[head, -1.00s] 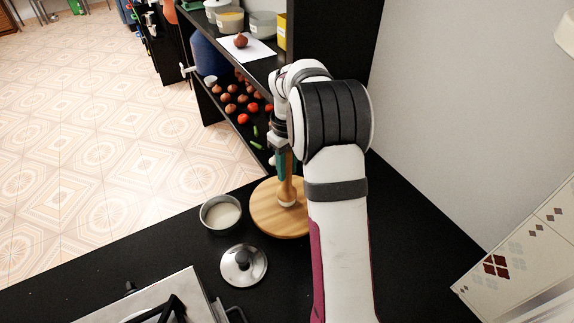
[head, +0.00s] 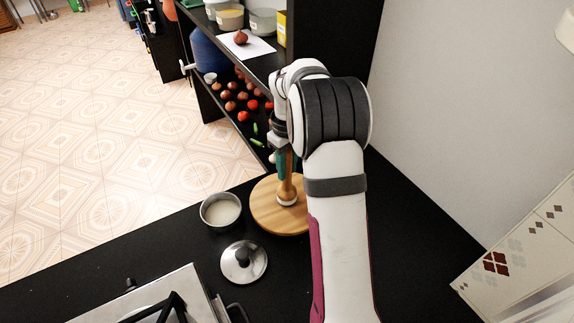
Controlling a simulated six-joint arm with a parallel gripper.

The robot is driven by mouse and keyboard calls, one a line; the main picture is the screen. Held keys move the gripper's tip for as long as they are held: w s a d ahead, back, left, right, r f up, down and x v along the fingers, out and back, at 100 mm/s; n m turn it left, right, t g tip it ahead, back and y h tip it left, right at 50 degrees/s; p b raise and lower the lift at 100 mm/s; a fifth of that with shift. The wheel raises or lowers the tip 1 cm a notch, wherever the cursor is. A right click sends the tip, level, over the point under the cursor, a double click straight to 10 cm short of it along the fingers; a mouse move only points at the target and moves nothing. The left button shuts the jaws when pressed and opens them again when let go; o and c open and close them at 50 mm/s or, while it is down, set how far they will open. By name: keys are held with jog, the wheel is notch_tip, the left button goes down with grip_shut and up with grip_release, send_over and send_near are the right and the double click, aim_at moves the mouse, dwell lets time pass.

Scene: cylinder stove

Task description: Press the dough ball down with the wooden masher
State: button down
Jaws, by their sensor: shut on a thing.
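The wooden masher (head: 288,188) stands roughly upright over a round wooden board (head: 262,210) on the black counter. My gripper (head: 284,162) is shut on the masher's upper part, and my arm hides much of it. The pale dough (head: 287,200) shows as a light rim under the masher's foot, which seems to rest on it. The right part of the board is hidden behind my arm.
A metal bowl (head: 220,211) with pale contents stands left of the board. A metal lid (head: 243,262) lies in front, and a stove (head: 185,290) is at bottom left. Shelves (head: 250,55) with vegetables rise behind; a wall is at right.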

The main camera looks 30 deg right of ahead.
jog(key=shift+f, duration=0.5)
dwell(1.2)
dwell(1.0)
notch_tip(320, 180, up, 7)
jog(key=shift+r, duration=0.1)
jog(key=shift+a, duration=0.1)
dwell(0.7)
